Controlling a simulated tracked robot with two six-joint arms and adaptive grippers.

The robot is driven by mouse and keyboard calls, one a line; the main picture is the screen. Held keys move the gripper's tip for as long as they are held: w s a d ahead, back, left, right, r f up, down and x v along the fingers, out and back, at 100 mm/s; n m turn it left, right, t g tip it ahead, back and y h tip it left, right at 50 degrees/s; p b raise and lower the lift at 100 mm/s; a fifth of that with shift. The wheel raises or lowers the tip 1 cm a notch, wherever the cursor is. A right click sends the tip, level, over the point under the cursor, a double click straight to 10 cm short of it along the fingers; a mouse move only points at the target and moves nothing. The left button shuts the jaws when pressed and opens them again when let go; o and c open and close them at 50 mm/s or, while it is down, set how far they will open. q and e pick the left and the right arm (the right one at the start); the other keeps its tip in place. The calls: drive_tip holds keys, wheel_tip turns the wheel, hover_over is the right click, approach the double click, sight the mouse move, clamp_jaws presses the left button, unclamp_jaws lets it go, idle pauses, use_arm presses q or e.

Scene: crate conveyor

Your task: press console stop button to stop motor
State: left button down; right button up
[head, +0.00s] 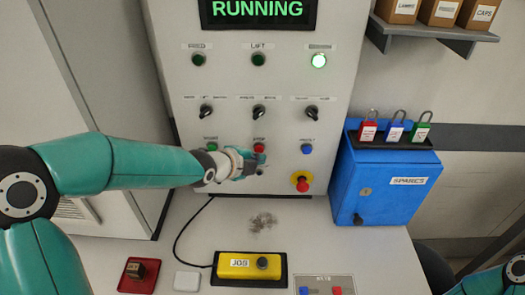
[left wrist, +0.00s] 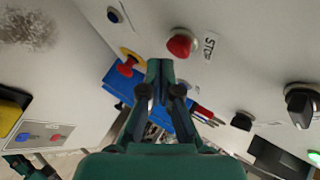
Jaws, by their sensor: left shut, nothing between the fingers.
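The stop button (head: 259,148) is a small red button in the middle of the lower row on the grey console (head: 225,100). My left gripper (head: 250,165) is shut and empty, just below the stop button in the head view. In the left wrist view its closed fingertips (left wrist: 160,65) lie beside the button with a small gap in the picture. The console display (head: 258,10) reads RUNNING in green.
A green button (head: 212,147) and a blue button (head: 307,149) flank the stop button. A red emergency knob on yellow (head: 302,182) sits below right. A blue spares box (head: 380,185) stands at right. A yellow jog box (head: 248,265) lies on the table.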

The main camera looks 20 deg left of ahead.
use_arm(q)
drive_tip(key=shift+w, duration=0.1)
drive_tip(key=shift+w+a, duration=0.1)
drive_tip(key=shift+w, duration=0.1)
drive_tip(key=shift+w+a+r+p, duration=0.1)
drive_tip(key=shift+w+r+p, duration=0.05)
drive_tip(key=shift+w+p, duration=0.25)
idle(0.8)
idle(0.3)
drive_tip(key=b, duration=0.1)
drive_tip(key=s+b, duration=0.1)
drive_tip(key=b, duration=0.1)
drive_tip(key=shift+s+d, duration=0.2)
drive_tip(key=shift+s, duration=0.1)
drive_tip(key=shift+b, duration=0.3)
